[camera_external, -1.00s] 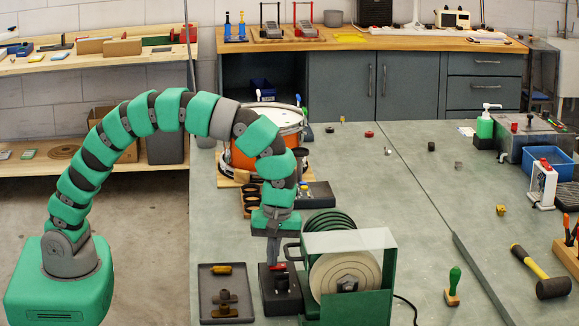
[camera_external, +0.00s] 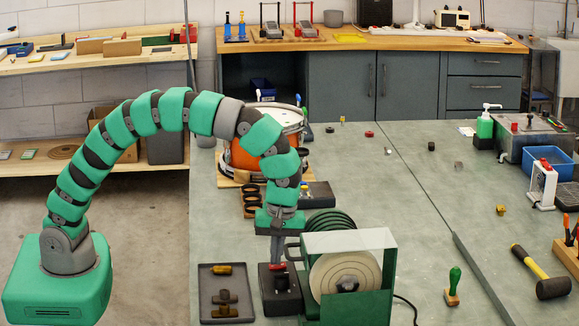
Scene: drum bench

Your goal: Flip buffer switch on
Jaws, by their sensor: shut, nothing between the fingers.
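The buffer (camera_external: 345,275) is a green housing with a pale disc wheel, standing at the front of the bench. A small dark box (camera_external: 268,300) sits just left of it, with a small red part (camera_external: 277,267) at its top, likely the switch. My gripper (camera_external: 277,262) points down over this box, its fingers shut and empty, with the tips at or very near the red part. I cannot tell whether they touch it, or which way the switch is set.
A dark tray (camera_external: 225,310) with brass and dark parts lies left of the box. An orange drum (camera_external: 262,150) stands behind my arm. A green-handled stamp (camera_external: 453,287) and a mallet (camera_external: 541,272) lie to the right.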

